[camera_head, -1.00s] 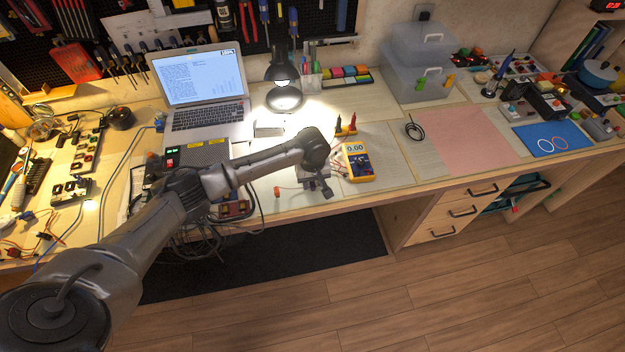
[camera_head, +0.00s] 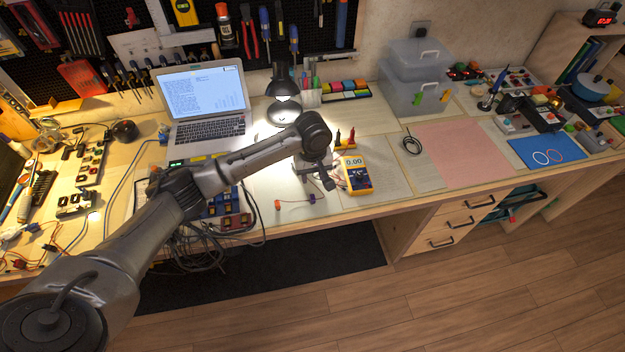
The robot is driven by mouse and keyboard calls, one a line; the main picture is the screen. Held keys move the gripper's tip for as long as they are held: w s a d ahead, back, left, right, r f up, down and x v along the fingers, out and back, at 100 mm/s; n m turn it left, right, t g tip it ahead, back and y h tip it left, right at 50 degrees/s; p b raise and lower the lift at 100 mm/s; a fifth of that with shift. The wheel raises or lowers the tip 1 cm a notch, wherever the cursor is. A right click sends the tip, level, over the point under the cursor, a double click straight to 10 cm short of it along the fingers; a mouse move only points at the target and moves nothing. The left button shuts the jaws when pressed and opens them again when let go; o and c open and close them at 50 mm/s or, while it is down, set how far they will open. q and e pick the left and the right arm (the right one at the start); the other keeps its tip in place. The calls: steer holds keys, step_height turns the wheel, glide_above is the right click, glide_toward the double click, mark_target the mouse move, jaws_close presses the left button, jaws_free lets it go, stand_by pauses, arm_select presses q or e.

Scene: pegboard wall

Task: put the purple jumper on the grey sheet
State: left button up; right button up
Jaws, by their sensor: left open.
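My left gripper (camera_head: 322,184) hangs over the front of the bench, left of the yellow multimeter, with its jaws apart and nothing visible between them. A small purple piece (camera_head: 312,198), which looks like the purple jumper, lies on the bench just below and slightly left of the jaws. It is too small to make out its shape. A pale grey sheet (camera_head: 385,184) lies on the bench to the right, partly covered by the multimeter. My right gripper does not show.
The yellow multimeter (camera_head: 357,175) stands close on the right of my left gripper. A small orange block (camera_head: 277,205) lies to its left. A lit desk lamp (camera_head: 283,108) and a laptop (camera_head: 205,105) stand behind. A pink sheet (camera_head: 463,152) farther right is clear.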

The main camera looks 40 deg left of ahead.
arm_select(q)
steer(key=shift+r, duration=0.95)
steer(key=s+d+f+m+t+h, duration=0.1)
steer(key=s+d+f+m, duration=0.3)
steer(key=s+d+f, duration=0.3)
steer(key=s+d+f+m+t+h, duration=0.1)
steer(key=s+d+f+m, duration=0.4)
steer(key=s+d, duration=0.35)
steer(key=s+a+r+m+y, duration=0.1)
steer(key=s, duration=0.8)
steer(key=s+a+r+m+t, duration=0.1)
steer(key=s+a+m, duration=0.1)
steer(key=s, duration=0.7)
steer(key=shift+r+m+t+y, duration=0.3)
steer(key=shift+r+y, duration=0.1)
steer(key=shift+w+d, duration=0.1)
